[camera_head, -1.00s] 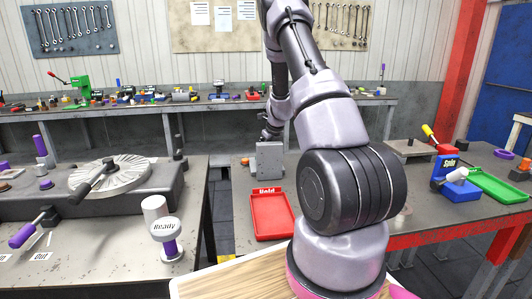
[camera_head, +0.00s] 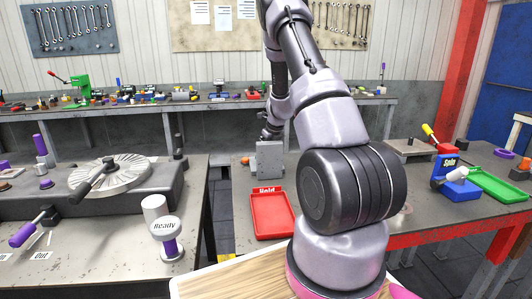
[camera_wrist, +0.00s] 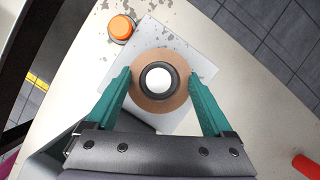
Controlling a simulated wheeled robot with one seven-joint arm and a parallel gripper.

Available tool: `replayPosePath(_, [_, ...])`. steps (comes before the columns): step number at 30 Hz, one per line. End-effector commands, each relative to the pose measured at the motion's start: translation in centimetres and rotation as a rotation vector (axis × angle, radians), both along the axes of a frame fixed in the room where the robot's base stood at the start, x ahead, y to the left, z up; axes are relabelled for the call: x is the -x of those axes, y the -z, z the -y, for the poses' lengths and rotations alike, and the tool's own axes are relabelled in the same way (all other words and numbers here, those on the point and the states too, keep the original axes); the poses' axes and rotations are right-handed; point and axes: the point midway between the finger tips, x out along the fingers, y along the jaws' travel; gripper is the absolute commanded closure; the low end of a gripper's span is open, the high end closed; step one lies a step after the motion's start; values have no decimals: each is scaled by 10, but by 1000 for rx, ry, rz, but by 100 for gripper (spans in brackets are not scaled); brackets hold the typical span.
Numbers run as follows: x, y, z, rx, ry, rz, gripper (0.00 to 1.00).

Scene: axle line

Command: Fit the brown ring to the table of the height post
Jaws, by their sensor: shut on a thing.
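In the wrist view my gripper (camera_wrist: 160,82) has teal fingers shut on the brown ring (camera_wrist: 141,95), one fingertip at each side of its rim. The ring lies flat to the camera. A round white top (camera_wrist: 159,78) with a dark band around it shows through the ring's hole. This looks like the height post seen from above. Below it is a light grey plate (camera_wrist: 152,37) on the bench. I cannot tell whether the ring rests on the post's table or is held above it. In the head view my arm hides the ring and the fingers.
An orange button (camera_wrist: 121,27) sits close to the grey plate. A red tray marked Hold (camera_head: 272,217) lies on the bench, with a blue-and-red Spin device (camera_head: 452,175) and green tray (camera_head: 497,186) to the right. A dial bench (camera_head: 110,174) stands left across a gap.

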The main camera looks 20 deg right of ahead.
Motion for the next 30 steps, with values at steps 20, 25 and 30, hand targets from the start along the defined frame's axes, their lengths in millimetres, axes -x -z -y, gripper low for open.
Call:
replayPosePath(20, [5, -3, -1, -2, 0, -5, 0])
replayPosePath(25, [15, -30, 2, -2, -1, -1, 0])
replayPosePath(30, [26, -64, 6, 0, -1, 1, 0])
